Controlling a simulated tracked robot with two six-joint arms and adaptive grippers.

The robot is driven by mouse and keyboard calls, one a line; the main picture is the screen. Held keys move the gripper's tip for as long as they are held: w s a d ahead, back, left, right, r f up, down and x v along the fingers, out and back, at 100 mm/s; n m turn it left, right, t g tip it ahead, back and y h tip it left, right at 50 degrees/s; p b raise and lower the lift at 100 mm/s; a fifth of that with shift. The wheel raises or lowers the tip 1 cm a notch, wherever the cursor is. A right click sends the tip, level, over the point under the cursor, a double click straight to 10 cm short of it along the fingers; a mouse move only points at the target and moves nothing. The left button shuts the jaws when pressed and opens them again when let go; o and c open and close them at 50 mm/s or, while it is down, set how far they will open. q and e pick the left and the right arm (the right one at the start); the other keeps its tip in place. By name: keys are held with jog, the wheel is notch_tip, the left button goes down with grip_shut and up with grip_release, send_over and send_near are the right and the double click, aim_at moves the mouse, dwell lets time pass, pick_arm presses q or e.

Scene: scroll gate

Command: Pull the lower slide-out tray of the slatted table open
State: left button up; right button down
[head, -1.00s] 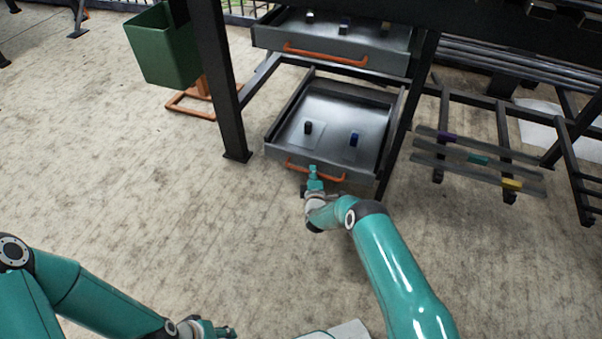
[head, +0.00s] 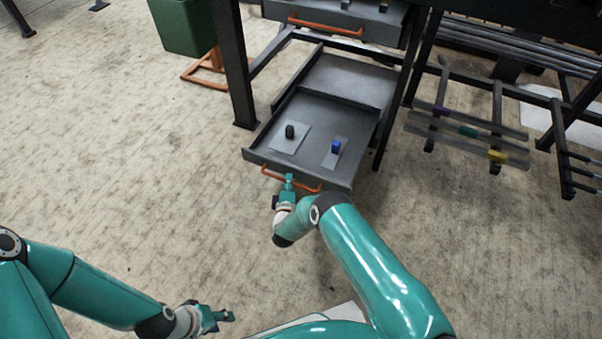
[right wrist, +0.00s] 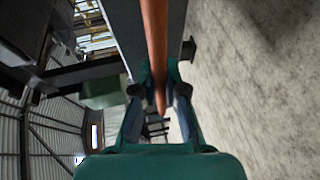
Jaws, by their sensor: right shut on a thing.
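The lower slide-out tray (head: 300,158) is a grey metal drawer that stands partly out from under the slatted table. A black piece (head: 290,132) and a blue piece (head: 336,146) lie in it on light patches. Its orange handle (head: 312,186) runs along the front. My right gripper (head: 289,182) is shut on this handle near its middle. In the right wrist view the orange handle bar (right wrist: 155,45) passes between the fingers (right wrist: 160,88). My left gripper (head: 222,317) hangs low over the floor, away from the tray; its fingers look apart.
The upper tray (head: 345,28) with its own orange handle is above. A dark table leg (head: 236,70) stands left of the lower tray. A green bin (head: 183,27) is at the back left, and a low rack with slats (head: 465,130) is on the right. Floor in front is clear.

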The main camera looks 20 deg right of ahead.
pick_arm(q)
jog(key=shift+s+a, duration=0.15)
jog(key=shift+s, duration=0.15)
pick_arm(e)
jog(key=shift+s+a+f, duration=0.1)
jog(key=shift+s+a, duration=0.15)
jog(key=shift+a, duration=0.2)
jog(key=shift+s+a+f, duration=0.1)
jog(key=shift+s+a, duration=0.1)
jog(key=shift+a, duration=0.2)
jog(key=c, duration=1.2)
grip_release()
jog(key=shift+d, duration=0.1)
jog(key=shift+d+r, duration=0.1)
jog(key=shift+d, duration=0.05)
pick_arm(q)
jog(key=shift+a, duration=0.1)
pick_arm(e)
jog(key=v, duration=1.2)
